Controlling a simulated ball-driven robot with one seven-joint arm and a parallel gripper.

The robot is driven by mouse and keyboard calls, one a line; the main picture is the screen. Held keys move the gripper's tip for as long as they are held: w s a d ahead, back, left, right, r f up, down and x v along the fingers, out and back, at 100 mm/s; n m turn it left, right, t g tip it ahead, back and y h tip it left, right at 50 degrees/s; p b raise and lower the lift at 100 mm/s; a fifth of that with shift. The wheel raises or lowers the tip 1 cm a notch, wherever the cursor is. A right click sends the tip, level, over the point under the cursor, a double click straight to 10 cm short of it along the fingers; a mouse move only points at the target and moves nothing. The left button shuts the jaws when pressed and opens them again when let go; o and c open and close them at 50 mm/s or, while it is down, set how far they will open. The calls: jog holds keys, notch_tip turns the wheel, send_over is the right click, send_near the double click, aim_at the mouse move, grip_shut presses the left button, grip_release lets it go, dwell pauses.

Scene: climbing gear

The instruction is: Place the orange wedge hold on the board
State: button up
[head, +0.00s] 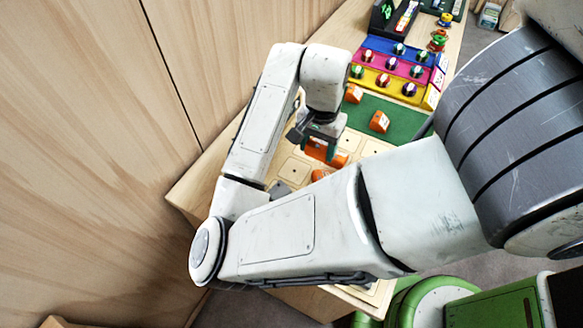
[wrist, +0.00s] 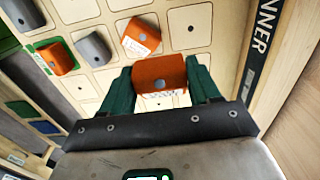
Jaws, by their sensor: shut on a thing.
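My gripper (wrist: 160,78) is shut on an orange wedge hold (wrist: 158,72), with a green finger on each side of it. In the wrist view the held wedge is over the pale board (wrist: 181,37), which has square outlines with round holes. I cannot tell whether it touches the board. Another orange wedge (wrist: 141,37) sits tilted against its square on the board, close by. In the head view my gripper (head: 321,136) is low over the board (head: 291,170), and the arm hides much of it.
Grey holds (wrist: 93,48) sit on the board. Orange wedges (head: 379,121) rest on a green mat (head: 400,113) beside it. Coloured steps (head: 381,68) with several round knobs stand farther back. A dark strip lettered "NNER" (wrist: 262,35) runs along the board's right side.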

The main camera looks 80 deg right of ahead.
send_over(292, 174)
jog(key=f, duration=0.5)
jog(key=shift+s+f+p, duration=0.25)
jog(key=shift+f+p, duration=0.05)
jog(key=shift+f, duration=0.1)
jog(key=shift+w+f, duration=0.15)
jog(key=shift+f, duration=0.75)
jog(key=shift+w+f, duration=0.1)
jog(key=shift+f, duration=0.8)
jog(key=shift+f, duration=0.15)
jog(key=o, duration=0.8)
notch_tip(292, 174, up, 12)
jog(key=shift+r, duration=0.2)
